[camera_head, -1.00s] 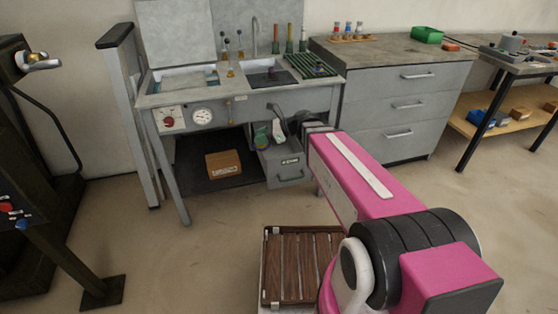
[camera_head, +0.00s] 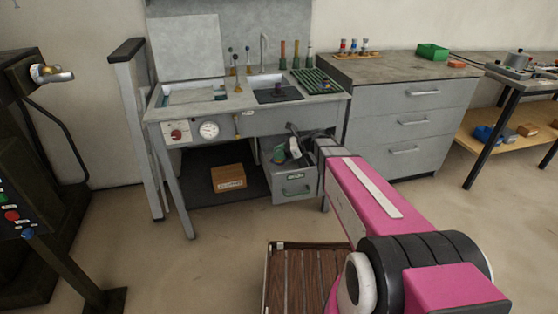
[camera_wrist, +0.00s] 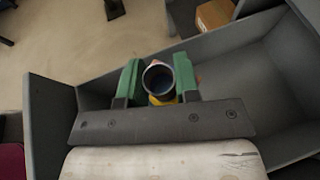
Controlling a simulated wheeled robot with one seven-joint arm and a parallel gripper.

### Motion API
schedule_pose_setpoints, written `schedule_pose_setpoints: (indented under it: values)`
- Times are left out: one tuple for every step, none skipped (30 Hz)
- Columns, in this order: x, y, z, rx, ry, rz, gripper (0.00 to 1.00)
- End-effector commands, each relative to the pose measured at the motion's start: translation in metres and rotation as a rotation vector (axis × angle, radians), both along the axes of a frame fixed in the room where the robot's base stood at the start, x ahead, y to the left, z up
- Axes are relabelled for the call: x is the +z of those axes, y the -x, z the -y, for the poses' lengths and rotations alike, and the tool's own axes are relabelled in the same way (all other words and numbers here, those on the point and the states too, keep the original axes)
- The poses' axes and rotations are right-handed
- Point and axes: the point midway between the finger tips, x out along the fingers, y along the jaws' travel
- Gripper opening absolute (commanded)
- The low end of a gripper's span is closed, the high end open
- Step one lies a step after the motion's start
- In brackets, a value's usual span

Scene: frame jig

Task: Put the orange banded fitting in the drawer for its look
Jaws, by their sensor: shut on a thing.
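My gripper (camera_wrist: 158,82) has green fingers shut on the fitting (camera_wrist: 158,72). In the wrist view the fitting shows a round, grey open end with a dark inside, and a yellow-orange patch below it. The grey drawer (camera_head: 296,190) under the sink bench is pulled open, with a handle and a small label too small to read. In the wrist view my gripper is over the open drawer (camera_wrist: 45,110), whose walls surround it; I cannot tell how far above the floor the fitting is. In the head view my gripper (camera_head: 279,154) is at the drawer's opening, the fitting hard to make out.
A cardboard box (camera_head: 228,177) sits on the dark shelf left of the drawer. A bench leg (camera_head: 178,195) stands farther left. A grey cabinet (camera_head: 405,125) with several shut drawers stands at right. A wooden slatted surface (camera_head: 300,280) is in front. Open floor lies between.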

Motion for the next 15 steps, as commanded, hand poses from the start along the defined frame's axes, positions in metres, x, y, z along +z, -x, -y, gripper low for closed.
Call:
schedule_pose_setpoints:
  values:
    - [-0.005, 0.0, 0.0, 0.0, 0.0, -0.001, 0.02]
    - [-0.009, 0.0, 0.0, 0.0, 0.0, -0.002, 0.02]
    - [-0.015, 0.0, 0.0, 0.0, 0.0, -0.003, 0.02]
    - [-0.019, 0.0, 0.0, 0.0, 0.0, -0.003, 0.02]
    - [-0.023, 0.0, 0.0, 0.0, 0.0, -0.002, 0.02]
    - [-0.028, 0.0, 0.0, 0.0, 0.0, -0.002, 0.02]
    - [-0.031, 0.0, 0.0, 0.0, 0.0, -0.002, 0.02]
    - [-0.033, 0.0, 0.0, 0.0, 0.0, -0.002, 0.02]
    - [-0.035, 0.0, 0.0, 0.0, 0.0, -0.001, 0.02]
    - [-0.035, 0.0, 0.0, 0.0, 0.0, -0.001, 0.02]
    - [-0.035, 0.001, 0.0, 0.0, 0.0, -0.001, 0.02]
    - [-0.035, 0.001, 0.0, 0.0, 0.0, -0.001, 0.02]
    - [-0.034, 0.001, 0.0, 0.0, 0.0, 0.0, 0.02]
    - [-0.034, 0.001, 0.0, 0.0, 0.0, 0.0, 0.02]
    - [-0.034, 0.001, 0.0, 0.0, 0.0, 0.0, 0.02]
